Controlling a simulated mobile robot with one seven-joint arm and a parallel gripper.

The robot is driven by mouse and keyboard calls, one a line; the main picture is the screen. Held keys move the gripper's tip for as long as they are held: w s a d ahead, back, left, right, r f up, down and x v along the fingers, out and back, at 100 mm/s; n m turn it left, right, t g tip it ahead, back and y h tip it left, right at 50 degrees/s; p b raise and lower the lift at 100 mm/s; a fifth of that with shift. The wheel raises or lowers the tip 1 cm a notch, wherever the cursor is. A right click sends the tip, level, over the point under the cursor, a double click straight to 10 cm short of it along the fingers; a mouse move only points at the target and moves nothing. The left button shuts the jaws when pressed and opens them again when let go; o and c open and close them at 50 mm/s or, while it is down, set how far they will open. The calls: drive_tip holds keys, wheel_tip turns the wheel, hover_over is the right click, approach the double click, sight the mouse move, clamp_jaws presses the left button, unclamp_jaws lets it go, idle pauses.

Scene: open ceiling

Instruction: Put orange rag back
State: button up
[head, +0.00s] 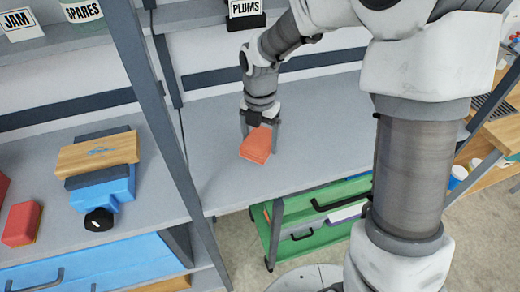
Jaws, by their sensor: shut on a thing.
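The orange rag (256,146) looks like a small folded orange-red block. My gripper (259,140) is shut on it, with a finger on each side. The gripper points down over the grey shelf (310,140) in the middle of the view. The rag is at or just above the shelf surface; I cannot tell whether it touches. My arm comes in from the right and hides part of the shelf's right side.
A grey post (150,95) stands left of my gripper. Left of it are a blue vise with a wooden board (98,155) and a red block (22,223). A PLUMS label (245,8) is on the shelf above. A green cart (320,215) stands below. The shelf around the rag is clear.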

sight(260, 150)
drive_tip(key=shift+f+b, duration=0.35)
drive_tip(key=shift+f, duration=1.55)
drive_tip(key=shift+f, duration=0.1)
drive_tip(key=shift+f, duration=0.15)
drive_tip(key=o, duration=1.1)
drive_tip(key=shift+c, duration=0.2)
drive_tip(key=shift+r, duration=0.2)
